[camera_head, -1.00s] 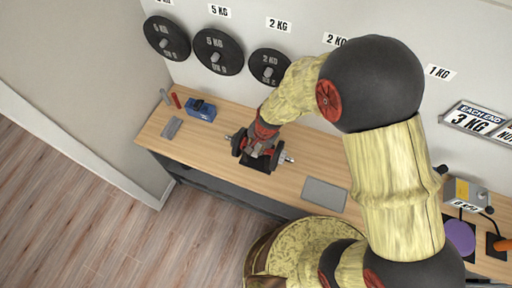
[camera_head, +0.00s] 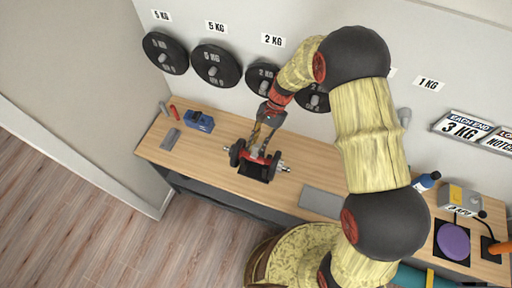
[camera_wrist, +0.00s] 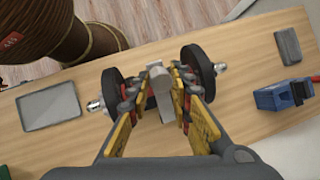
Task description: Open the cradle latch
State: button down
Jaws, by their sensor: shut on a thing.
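A dumbbell with black plates (camera_head: 237,152) lies across a dark cradle (camera_head: 253,172) on the wooden bench. Its plates also show in the wrist view (camera_wrist: 199,68), on both sides of my fingers, with metal bar ends sticking out. A grey upright lever, which looks like the cradle latch (camera_wrist: 158,80), stands between my yellow-sided fingers in the wrist view. My gripper (camera_head: 257,145) comes down over the middle of the dumbbell and is shut on this lever. The fingers hide the lever's lower part and most of the cradle.
A blue device (camera_head: 199,121) and a grey block (camera_head: 170,139) lie at the bench's left end. A grey plate (camera_head: 322,202) lies right of the cradle. Weight plates (camera_head: 214,65) hang on the wall behind. A purple disc (camera_head: 453,240) and a grey-yellow box (camera_head: 461,199) are at right.

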jog(key=shift+w+d+r+g, duration=0.15)
jog(key=shift+w+r+g, duration=0.2)
jog(key=shift+w+g, duration=0.2)
jog(key=c, duration=1.6)
grip_release()
jog(key=v, duration=0.7)
jog(key=shift+w+d+r, duration=0.15)
jog(key=shift+d, duration=0.1)
jog(key=shift+p, duration=0.3)
jog(key=shift+c, duration=0.4)
